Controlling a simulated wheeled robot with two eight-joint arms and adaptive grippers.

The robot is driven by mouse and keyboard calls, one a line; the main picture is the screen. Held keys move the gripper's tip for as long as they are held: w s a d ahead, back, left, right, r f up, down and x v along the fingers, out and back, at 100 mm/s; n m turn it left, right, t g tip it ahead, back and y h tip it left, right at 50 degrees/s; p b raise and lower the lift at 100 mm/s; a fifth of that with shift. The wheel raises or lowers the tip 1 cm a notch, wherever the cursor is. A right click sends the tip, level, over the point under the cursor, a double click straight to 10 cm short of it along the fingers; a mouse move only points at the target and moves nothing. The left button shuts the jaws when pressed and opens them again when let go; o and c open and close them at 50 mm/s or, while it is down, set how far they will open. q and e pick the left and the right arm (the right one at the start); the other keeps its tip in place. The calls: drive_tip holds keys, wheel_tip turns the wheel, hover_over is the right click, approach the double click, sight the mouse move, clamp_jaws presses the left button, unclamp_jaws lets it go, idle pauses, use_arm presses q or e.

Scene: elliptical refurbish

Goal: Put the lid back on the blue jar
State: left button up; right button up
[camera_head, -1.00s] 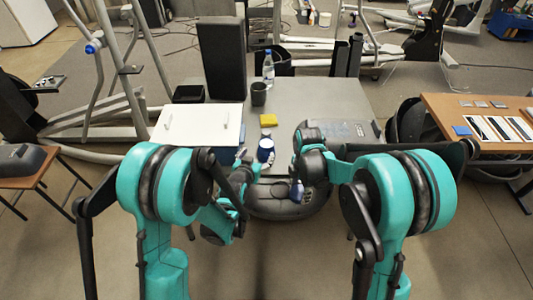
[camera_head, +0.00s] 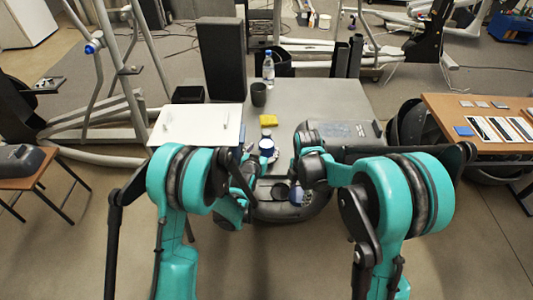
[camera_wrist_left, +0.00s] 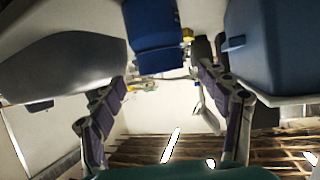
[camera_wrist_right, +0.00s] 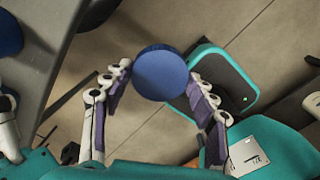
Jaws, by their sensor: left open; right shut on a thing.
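The blue jar (camera_head: 266,147) stands on the grey table near its front edge, with a pale band or top. In the left wrist view the jar (camera_wrist_left: 152,38) is ahead of my left gripper (camera_wrist_left: 163,80), whose fingers are spread, with a gap between them and the jar. My right gripper (camera_wrist_right: 159,76) is shut on the round blue lid (camera_wrist_right: 161,73), seen flat-on between the fingertips. In the head view the lid (camera_head: 297,194) is in front of the table, to the right of and nearer than the jar. My left fingertips are largely hidden in the head view.
A yellow block (camera_head: 268,120), a dark cup (camera_head: 259,95) and a bottle (camera_head: 268,68) stand behind the jar. A blue container (camera_wrist_left: 280,45) and a grey rounded body (camera_wrist_left: 60,65) flank my left gripper.

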sight(266, 146)
use_arm(q)
drive_tip(key=shift+w, duration=0.1)
drive_tip(key=b+x, duration=0.1)
drive_tip(key=x, duration=0.1)
drive_tip(key=b+x, duration=0.1)
drive_tip(key=x, duration=0.1)
drive_tip(key=shift+f, duration=0.35)
use_arm(e)
wheel_tip(266, 146, down, 2)
drive_tip(key=shift+f, duration=0.2)
use_arm(q)
drive_tip(key=shift+w+d, duration=0.15)
drive_tip(key=shift+w, duration=0.3)
drive_tip(key=c, duration=1.6)
